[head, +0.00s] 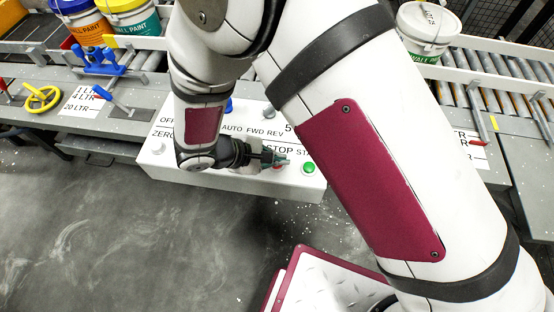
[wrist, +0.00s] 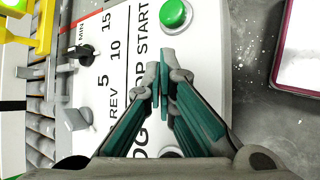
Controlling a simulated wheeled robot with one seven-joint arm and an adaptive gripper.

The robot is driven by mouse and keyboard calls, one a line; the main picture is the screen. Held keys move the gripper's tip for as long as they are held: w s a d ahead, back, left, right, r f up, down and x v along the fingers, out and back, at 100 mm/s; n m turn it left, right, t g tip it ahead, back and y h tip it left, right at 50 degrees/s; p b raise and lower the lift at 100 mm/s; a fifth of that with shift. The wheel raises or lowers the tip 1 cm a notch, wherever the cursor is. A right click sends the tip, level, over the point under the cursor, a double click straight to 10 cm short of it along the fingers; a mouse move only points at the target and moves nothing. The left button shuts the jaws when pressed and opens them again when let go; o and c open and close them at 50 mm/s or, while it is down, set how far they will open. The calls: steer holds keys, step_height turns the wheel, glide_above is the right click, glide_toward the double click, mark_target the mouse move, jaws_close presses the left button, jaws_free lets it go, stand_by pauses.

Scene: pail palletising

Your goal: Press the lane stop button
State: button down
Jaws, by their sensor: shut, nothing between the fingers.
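The white control panel (head: 168,160) stands at the front of the lane, with printed STOP and START labels. My gripper (head: 282,158) is over its lower right part, fingers closed together and empty. A sliver of the red stop button (head: 277,167) shows just below the fingertips in the head view; the rest is hidden. In the wrist view the closed fingers (wrist: 166,76) cover the place by the STOP label, so the red button is not visible there. I cannot tell whether the fingertips touch it. The green start button (head: 309,168) is just right of the fingertips; it also shows in the wrist view (wrist: 173,13).
A black dial (wrist: 84,54) and a grey knob (wrist: 73,119) stick up from the panel. Paint pails (head: 135,18) and a roller conveyor (head: 480,70) lie behind. A yellow handwheel (head: 41,98) is at left. The floor in front is clear.

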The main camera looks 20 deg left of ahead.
steer(key=shift+f, duration=0.3)
steer(key=shift+r, duration=0.1)
stand_by(0.3)
steer(key=shift+r, duration=0.9)
steer(key=shift+r+p, duration=1.3)
steer(key=shift+r, duration=1.2)
